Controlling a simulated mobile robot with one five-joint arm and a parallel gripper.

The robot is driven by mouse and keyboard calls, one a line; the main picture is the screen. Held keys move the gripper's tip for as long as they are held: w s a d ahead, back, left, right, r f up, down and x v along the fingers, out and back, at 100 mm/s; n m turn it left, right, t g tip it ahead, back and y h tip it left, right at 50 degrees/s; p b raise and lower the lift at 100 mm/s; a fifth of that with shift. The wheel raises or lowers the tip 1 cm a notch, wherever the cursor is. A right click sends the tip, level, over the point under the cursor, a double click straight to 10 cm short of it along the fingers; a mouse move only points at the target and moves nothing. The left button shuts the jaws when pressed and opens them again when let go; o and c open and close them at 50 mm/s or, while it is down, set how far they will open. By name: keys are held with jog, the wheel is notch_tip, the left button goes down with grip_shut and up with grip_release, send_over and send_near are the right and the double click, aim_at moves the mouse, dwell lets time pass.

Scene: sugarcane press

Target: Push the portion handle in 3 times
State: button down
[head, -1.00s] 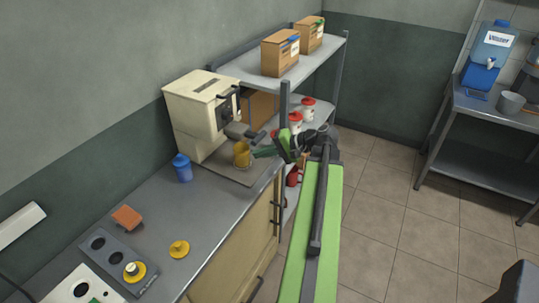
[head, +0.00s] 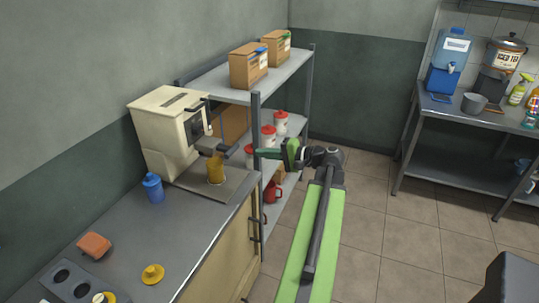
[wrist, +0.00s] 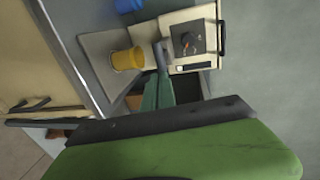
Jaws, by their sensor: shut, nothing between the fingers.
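The cream press machine (head: 165,125) stands on the counter against the left wall. Its grey portion handle (head: 212,145) sticks out from the front, above a yellow cup (head: 215,170). In the wrist view the handle (wrist: 161,54) points toward my fingers, beside the yellow cup (wrist: 128,59). My gripper (head: 260,153) is shut and empty. It is to the right of the handle in the head view, with a visible gap. In the wrist view its dark green fingertips (wrist: 162,76) appear close to the handle's end; the depth between them is hard to tell.
A metal shelf (head: 225,82) with boxes and red-lidded jars stands behind. The floor to the right is clear.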

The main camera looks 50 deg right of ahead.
jog(key=b, duration=0.1)
send_near(225, 149)
jog(key=w, duration=0.1)
jog(key=w+f, duration=0.2)
jog(key=shift+w+d, duration=0.15)
jog(key=shift+w, duration=0.25)
